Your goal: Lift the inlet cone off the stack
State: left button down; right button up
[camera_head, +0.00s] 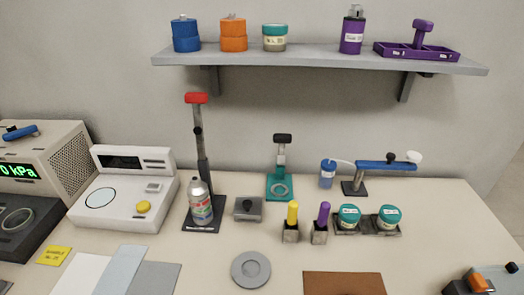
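A narrow upright cylinder (200,207) with coloured bands stands on the dark base of a red-topped post, left of centre. Its grey tapered top (196,184) looks like the inlet cone, seated on the banded stack; the view is too small to be sure. The post's red knob (196,98) is high above the cylinder, behind it. Neither of my grippers shows in the head view, and nothing is seen touching the stack.
A white instrument (125,188) stands left of the stack, and a small grey block (248,209) is to its right. A shelf (320,59) hangs above.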

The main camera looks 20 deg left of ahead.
aim_at(198, 189)
jog(key=k+j+u, duration=0.2)
jog(key=j+u, duration=0.15)
jog(key=j, duration=0.15)
jog(key=k+j+u, duration=0.15)
jog(key=j+u, duration=0.15)
jog(key=j, duration=0.2)
jog(key=k+j+u, duration=0.1)
jog(key=j+u, duration=0.25)
jog(key=j, duration=0.2)
jog(key=j+u, duration=0.35)
jog(key=j, duration=0.2)
